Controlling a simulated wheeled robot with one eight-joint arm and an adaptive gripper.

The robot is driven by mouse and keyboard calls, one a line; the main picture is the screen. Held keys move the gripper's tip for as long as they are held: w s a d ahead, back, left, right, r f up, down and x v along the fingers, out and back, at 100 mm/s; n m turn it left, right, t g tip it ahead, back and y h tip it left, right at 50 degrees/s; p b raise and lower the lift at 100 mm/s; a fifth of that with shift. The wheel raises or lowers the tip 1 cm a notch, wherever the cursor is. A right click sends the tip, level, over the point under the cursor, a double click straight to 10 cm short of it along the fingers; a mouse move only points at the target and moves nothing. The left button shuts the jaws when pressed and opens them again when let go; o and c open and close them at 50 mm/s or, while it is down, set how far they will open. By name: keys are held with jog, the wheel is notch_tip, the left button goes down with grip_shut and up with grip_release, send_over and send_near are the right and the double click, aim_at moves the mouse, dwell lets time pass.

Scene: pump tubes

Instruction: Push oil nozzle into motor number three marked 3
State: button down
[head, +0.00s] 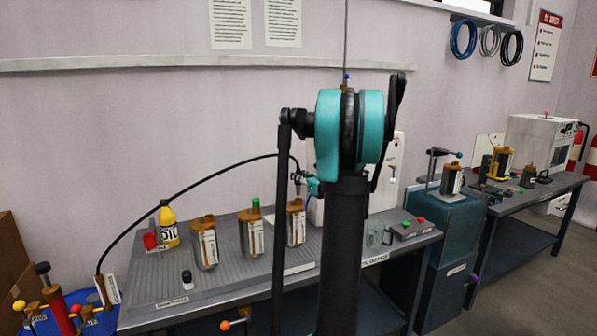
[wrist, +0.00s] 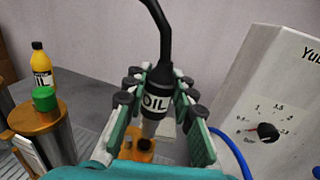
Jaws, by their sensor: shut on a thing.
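My gripper (wrist: 152,112) is shut on the oil nozzle (wrist: 155,104), a black body with a white OIL label and a pale tip pointing down. The tip is just over or at the hole in the orange top of a motor (wrist: 137,152); I cannot tell whether it has entered. In the head view this is the rightmost motor (head: 296,226) of three on the bench, and my gripper (head: 299,184) is above it, partly hidden by my arm. No number is readable. The middle motor (head: 251,236) has a green cap, and the left motor (head: 204,244) stands beside it.
A yellow oil bottle (head: 169,228) stands at the back left of the bench (head: 225,283). The black hose (head: 190,176) arcs from the left end to the nozzle. A white box with a dial (wrist: 265,105) stands close on the right. A small black-and-white container (head: 187,280) is in front.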

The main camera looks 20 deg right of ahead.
aim_at(300, 186)
jog(key=shift+f, duration=0.4)
jog(key=shift+f, duration=1.7)
dwell(1.1)
jog(key=c, duration=1.2)
grip_release()
jog(key=shift+s, duration=0.15)
jog(key=v, duration=1.1)
jog(key=shift+s+d, duration=0.1)
jog(key=shift+s, duration=0.25)
